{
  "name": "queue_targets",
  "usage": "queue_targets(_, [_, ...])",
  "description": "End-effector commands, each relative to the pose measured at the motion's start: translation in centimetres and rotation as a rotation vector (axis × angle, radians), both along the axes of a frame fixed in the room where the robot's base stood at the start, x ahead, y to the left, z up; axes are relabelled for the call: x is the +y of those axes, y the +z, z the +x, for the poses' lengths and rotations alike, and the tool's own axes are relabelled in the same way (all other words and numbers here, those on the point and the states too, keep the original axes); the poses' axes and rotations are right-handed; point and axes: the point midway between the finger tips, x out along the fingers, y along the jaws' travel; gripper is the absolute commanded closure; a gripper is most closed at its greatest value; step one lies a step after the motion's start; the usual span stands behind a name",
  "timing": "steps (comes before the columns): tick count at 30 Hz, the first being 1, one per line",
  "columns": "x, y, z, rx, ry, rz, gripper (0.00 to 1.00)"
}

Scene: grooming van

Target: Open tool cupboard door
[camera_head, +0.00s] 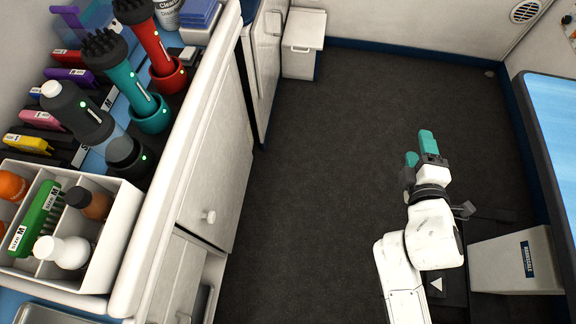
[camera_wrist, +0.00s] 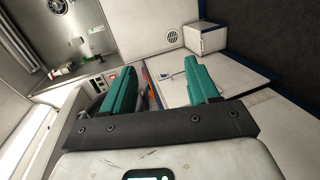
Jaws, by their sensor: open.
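A white cupboard door (camera_head: 215,165) fronts the counter at the left in the head view. It looks closed and has a round white knob (camera_head: 209,216) near its lower edge in the picture. My gripper (camera_head: 420,150) is at the right, over the dark floor, well apart from the door and knob. Its teal fingers are open with nothing between them; they also show in the wrist view (camera_wrist: 161,88). I cannot make out the knob in the wrist view.
The counter carries clippers, teal and red handled tools and a white caddy (camera_head: 95,268) with bottles and a green brush. A tall white cabinet (camera_head: 265,55) and a small white box unit (camera_head: 302,45) stand beyond. A blue-topped table (camera_head: 553,110) and white bin (camera_head: 515,262) are right. Mid floor is clear.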

Motion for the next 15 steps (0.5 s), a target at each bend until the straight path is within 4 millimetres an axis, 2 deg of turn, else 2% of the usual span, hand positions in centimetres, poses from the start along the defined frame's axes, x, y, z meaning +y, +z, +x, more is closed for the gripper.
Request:
queue_targets(1, [2.4,-2.0,1.1,-0.066,0.107,-0.108,0.40])
queue_targets(4, [7.6,-2.8,2.2,-0.217,0.320,-0.342,0.40])
queue_targets(7, [13.6,-4.5,2.0,-0.381,0.535,-0.568,0.40])
queue_targets(11, [21.5,-8.2,-0.4,-0.615,0.814,-0.838,0.40])
queue_targets(12, [23.8,-9.6,-1.6,-0.692,0.896,-0.908,0.40])
queue_targets(15, [28.5,-13.2,-5.0,-0.884,1.085,-1.057,0.40])
